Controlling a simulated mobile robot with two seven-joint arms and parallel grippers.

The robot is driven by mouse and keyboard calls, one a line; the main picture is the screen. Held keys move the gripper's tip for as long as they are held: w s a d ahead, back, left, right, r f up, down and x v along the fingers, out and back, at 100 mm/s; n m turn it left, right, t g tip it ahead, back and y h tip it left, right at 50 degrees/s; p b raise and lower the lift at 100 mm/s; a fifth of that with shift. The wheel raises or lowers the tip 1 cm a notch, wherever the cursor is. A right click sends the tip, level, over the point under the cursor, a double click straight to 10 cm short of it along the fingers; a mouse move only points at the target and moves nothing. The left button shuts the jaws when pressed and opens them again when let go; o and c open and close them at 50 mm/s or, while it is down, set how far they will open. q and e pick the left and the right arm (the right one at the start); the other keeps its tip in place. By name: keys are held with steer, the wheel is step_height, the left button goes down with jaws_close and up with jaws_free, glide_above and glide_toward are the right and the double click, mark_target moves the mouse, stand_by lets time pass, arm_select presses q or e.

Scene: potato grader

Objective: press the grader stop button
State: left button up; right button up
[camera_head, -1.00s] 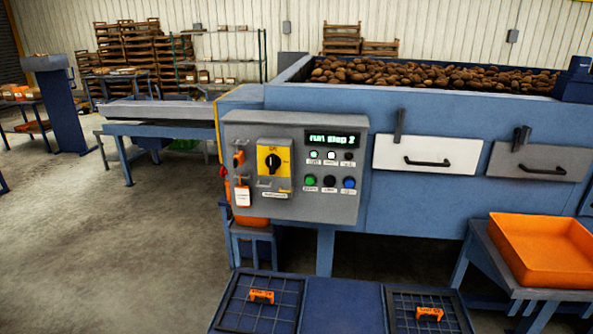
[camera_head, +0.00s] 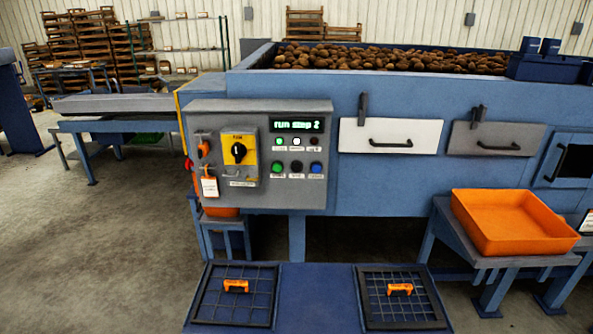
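The grader's grey control panel (camera_head: 258,155) is ahead of me, left of the picture's middle. Under these is a row of buttons: a green one (camera_head: 278,168), a black one (camera_head: 297,167) and a blue one (camera_head: 316,168). Their labels are too small to read. A yellow plate with a black rotary switch (camera_head: 239,150) sits to their left. A red knob (camera_head: 188,164) is on the panel's left side. Neither gripper is in view.
The blue grader (camera_head: 400,90) holds potatoes on top. An orange tray (camera_head: 512,222) stands on a blue stand at right. Two grid panels with orange handles (camera_head: 236,286) lie low in front. Open concrete floor (camera_head: 95,250) is at left.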

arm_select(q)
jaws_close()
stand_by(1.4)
